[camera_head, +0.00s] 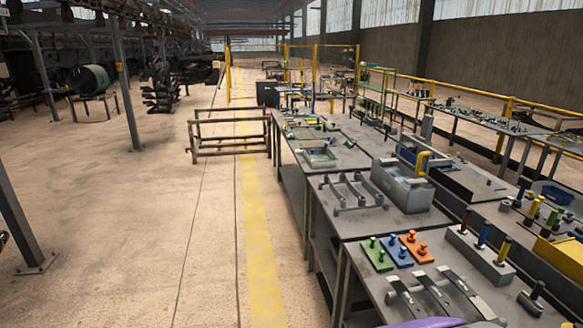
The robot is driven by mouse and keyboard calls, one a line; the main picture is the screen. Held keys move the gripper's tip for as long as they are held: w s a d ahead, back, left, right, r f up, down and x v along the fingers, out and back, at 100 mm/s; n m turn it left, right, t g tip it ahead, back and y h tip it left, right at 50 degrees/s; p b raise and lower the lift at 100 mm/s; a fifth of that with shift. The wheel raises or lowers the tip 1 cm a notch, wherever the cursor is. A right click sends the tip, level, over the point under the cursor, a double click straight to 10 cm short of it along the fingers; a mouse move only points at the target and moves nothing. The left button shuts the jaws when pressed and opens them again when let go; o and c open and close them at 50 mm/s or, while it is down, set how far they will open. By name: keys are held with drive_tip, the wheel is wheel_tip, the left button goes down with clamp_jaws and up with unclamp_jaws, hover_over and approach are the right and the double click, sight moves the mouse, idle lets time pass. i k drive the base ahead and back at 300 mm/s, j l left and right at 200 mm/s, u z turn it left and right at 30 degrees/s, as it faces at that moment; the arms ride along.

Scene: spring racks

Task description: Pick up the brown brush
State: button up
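I cannot make out a brown brush in the head view. The long grey workbench (357,226) on the right holds many small tools and parts, and the far ones are too small to tell apart. A dark tool with an upright handle (532,298) lies near the bench's lower right; I cannot tell what it is. My gripper is not in view.
Green, blue and orange peg plates (397,251) lie on the near bench, beside a grey block with upright handles (480,256). A grey box (403,186) stands behind. A low metal frame (229,134) stands on the floor.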

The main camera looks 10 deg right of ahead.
sight(462, 231)
drive_tip(key=i+z, duration=0.15)
drive_tip(key=i, duration=0.3)
drive_tip(key=i+j+z, duration=0.15)
drive_tip(key=i, duration=0.3)
drive_tip(key=i+j+z, duration=0.15)
drive_tip(key=i, duration=0.3)
drive_tip(key=i+j+z, duration=0.2)
drive_tip(key=i+j, duration=0.1)
drive_tip(key=i, duration=0.1)
